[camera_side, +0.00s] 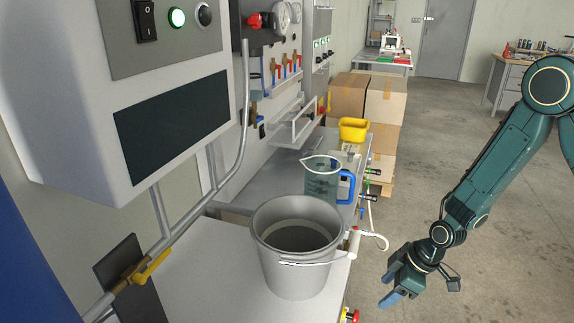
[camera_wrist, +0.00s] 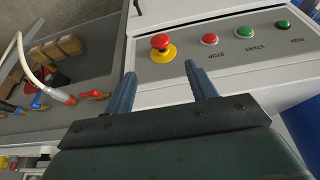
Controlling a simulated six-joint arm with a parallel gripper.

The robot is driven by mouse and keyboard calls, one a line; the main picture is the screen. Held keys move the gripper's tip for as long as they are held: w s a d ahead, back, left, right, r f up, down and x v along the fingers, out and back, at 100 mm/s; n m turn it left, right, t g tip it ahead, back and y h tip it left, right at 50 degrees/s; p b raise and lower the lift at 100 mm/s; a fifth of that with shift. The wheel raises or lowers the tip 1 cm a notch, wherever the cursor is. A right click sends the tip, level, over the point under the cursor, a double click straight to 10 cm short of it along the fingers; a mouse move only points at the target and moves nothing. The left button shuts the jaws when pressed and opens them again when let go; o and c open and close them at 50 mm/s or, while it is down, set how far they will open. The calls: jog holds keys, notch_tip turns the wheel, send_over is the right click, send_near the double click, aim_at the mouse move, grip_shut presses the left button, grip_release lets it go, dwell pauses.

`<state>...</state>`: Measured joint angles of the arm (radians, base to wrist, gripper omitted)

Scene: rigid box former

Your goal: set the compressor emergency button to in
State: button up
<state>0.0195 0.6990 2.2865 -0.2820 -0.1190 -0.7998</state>
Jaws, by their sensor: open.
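The emergency button, a red mushroom head (camera_wrist: 161,41) on a yellow round base, sits on a grey control panel (camera_wrist: 185,70) at the top centre of the wrist view. Whether its head is in or out cannot be told. My gripper (camera_wrist: 160,72) is open and empty, its two blue-grey fingers pointing towards the button with a gap between them. In the side view my gripper (camera_side: 392,296) hangs low at the right, apart from the bench and over the floor. A small red and yellow part (camera_side: 349,315) shows at the bottom edge there; I cannot tell if it is this button.
A red stop button (camera_wrist: 209,39) and green buttons, start (camera_wrist: 246,32) and run (camera_wrist: 282,24), lie right of the emergency button. A grey bucket (camera_side: 297,277), a clear jug (camera_side: 322,184) and a yellow container (camera_side: 354,129) stand on the bench. The floor around my arm is clear.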

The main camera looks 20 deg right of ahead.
aim_at(356, 313)
jog(key=shift+x, duration=6.8)
grip_shut()
jog(key=shift+w+a, duration=0.35)
grip_release()
jog(key=shift+d+r, duration=0.1)
jog(key=shift+r, duration=0.05)
